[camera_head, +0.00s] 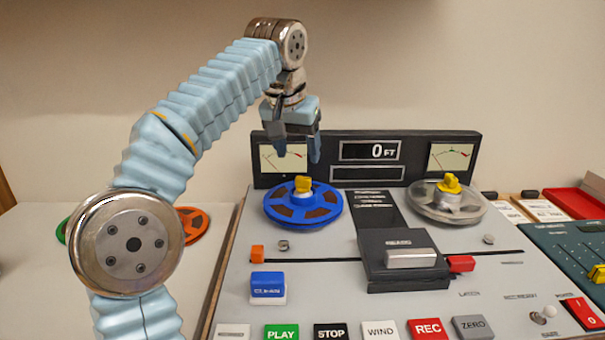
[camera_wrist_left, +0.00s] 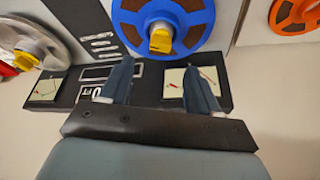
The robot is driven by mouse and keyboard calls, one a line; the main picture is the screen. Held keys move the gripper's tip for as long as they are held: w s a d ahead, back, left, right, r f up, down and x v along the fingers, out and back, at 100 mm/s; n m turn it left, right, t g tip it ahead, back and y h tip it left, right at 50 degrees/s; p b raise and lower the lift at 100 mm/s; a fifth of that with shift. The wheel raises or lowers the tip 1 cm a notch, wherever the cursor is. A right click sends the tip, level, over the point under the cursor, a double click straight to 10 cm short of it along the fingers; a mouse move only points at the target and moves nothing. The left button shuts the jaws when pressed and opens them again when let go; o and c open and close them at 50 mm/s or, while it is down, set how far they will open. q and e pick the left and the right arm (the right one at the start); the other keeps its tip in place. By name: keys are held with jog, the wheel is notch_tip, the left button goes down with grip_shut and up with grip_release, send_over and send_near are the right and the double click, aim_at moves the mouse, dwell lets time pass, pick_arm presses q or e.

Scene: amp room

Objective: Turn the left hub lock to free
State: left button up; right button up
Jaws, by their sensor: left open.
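The left hub lock (camera_head: 303,184) is a yellow knob on the hub of the blue reel (camera_head: 304,207), at the left of the tape deck. It also shows in the left wrist view (camera_wrist_left: 161,40), beyond my fingertips. My left gripper (camera_head: 298,150) is open and empty, pointing down above and slightly behind the blue reel, in front of the left meter. In the left wrist view its two fingers (camera_wrist_left: 160,75) stand apart, with the knob between their lines. The right hub lock (camera_head: 449,184) is a yellow knob on the clear reel (camera_head: 447,203). My right gripper is not in view.
The black meter panel (camera_head: 372,180) stands upright behind the reels, close to my left gripper. The head block (camera_head: 405,262) rises between the reels. Several buttons line the deck's front. An orange reel (camera_head: 192,224) lies to the left.

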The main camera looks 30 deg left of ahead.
aim_at(303, 178)
pick_arm(q)
jog(key=x, duration=0.7)
jog(key=shift+w+f, duration=0.1)
jog(key=shift+f, duration=0.2)
jog(key=c, duration=1)
jog(key=shift+d+n+y, duration=0.1)
jog(key=shift+n+y, duration=0.3)
jog(key=shift+n, duration=0.7)
jog(key=shift+c, duration=0.2)
jog(key=shift+n+g+y, duration=0.3)
jog(key=shift+n+y, duration=0.2)
jog(key=shift+n, duration=0.7)
jog(key=o, duration=1)
